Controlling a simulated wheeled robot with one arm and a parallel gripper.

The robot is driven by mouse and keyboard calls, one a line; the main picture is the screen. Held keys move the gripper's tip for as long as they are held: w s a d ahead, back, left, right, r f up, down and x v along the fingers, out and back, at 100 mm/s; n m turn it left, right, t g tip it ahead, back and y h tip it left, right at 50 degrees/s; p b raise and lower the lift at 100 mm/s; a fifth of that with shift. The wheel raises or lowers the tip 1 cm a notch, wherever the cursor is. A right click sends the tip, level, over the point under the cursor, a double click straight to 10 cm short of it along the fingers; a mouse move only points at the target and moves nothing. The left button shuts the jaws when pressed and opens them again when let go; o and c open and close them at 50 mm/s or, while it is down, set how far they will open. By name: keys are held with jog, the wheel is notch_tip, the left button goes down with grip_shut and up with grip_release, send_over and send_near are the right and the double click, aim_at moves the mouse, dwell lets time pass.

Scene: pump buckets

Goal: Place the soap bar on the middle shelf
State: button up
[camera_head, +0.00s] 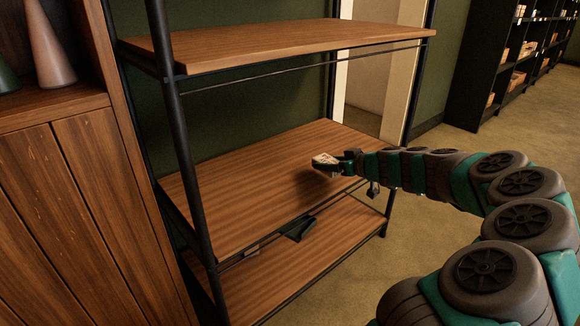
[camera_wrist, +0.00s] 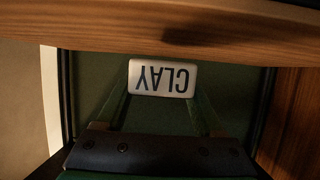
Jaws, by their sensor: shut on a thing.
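The soap bar (camera_head: 325,160) is a small pale block held at the tip of my gripper (camera_head: 340,161). It hangs over the right part of the middle shelf (camera_head: 245,180), a bare wooden board in a black metal frame. A shadow lies on the board below the bar, and they look apart. In the wrist view the soap bar (camera_wrist: 162,78) is white with the dark word "CLAY" upside down. My gripper (camera_wrist: 163,100) is shut on it there, its two fingers at the bar's sides. The exact height over the shelf is hard to tell.
The top shelf (camera_head: 290,45) spans above, and black posts (camera_head: 185,170) stand at the corners. Below, the bottom shelf (camera_head: 300,275) carries a dark green item (camera_head: 300,228). A wooden cabinet (camera_head: 80,210) with cone-shaped vases (camera_head: 47,50) stands at left. The middle shelf's left side is clear.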

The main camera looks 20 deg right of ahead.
jog(key=s+d+r, duration=0.2)
jog(key=s+d, duration=0.2)
jog(key=d, duration=0.5)
send_over(310, 171)
jog(key=shift+s+d+f+b, duration=0.1)
jog(key=shift+d+f+b, duration=0.1)
jog(key=shift+f, duration=0.25)
jog(key=shift+s+d+f+b, duration=0.1)
jog(key=shift+f+b, duration=0.1)
jog(key=shift+f, duration=0.25)
jog(key=shift+w+a+f, duration=0.1)
jog(key=shift+w+a, duration=0.2)
jog(key=shift+a, duration=0.15)
jog(key=shift+d+f+b, duration=0.15)
jog(key=shift+f+b, duration=0.15)
jog(key=shift+f, duration=1.35)
jog(key=shift+f, duration=0.1)
jog(key=o, duration=1.5)
jog(key=v, duration=1.2)
jog(key=shift+d+p, duration=0.1)
jog(key=shift+p, duration=0.25)
